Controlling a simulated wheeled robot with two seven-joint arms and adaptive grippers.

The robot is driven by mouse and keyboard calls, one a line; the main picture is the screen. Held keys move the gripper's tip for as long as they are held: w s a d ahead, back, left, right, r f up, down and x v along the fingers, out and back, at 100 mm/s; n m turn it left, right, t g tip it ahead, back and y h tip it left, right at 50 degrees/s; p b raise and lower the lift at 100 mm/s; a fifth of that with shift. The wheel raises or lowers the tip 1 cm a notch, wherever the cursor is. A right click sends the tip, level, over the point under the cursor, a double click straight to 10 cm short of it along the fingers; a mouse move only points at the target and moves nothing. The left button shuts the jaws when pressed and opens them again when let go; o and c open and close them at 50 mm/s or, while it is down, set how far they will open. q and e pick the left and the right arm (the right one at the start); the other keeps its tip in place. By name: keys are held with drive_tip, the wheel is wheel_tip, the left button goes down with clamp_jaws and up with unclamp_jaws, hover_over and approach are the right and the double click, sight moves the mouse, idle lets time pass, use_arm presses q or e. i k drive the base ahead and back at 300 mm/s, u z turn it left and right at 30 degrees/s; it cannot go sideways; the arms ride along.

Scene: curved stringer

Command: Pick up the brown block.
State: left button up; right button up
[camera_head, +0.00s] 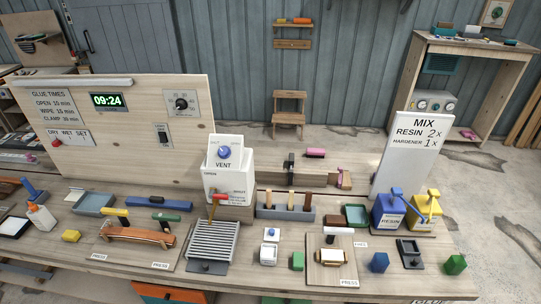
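A small dark brown block (333,219) appears to lie on the bench right of the middle. It sits between a grey peg holder (285,212) and a green tray (356,214), behind a wooden press board (318,275). It is small in the picture, so its exact shape is hard to tell. Neither of my grippers shows in the head view.
A ribbed grey rack (212,242) and a white VENT box (229,172) stand mid-bench. Blue (388,213) and yellow (426,211) containers stand before the MIX sign (409,155).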

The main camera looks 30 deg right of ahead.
sight(336, 221)
drive_tip(key=z, duration=1.55)
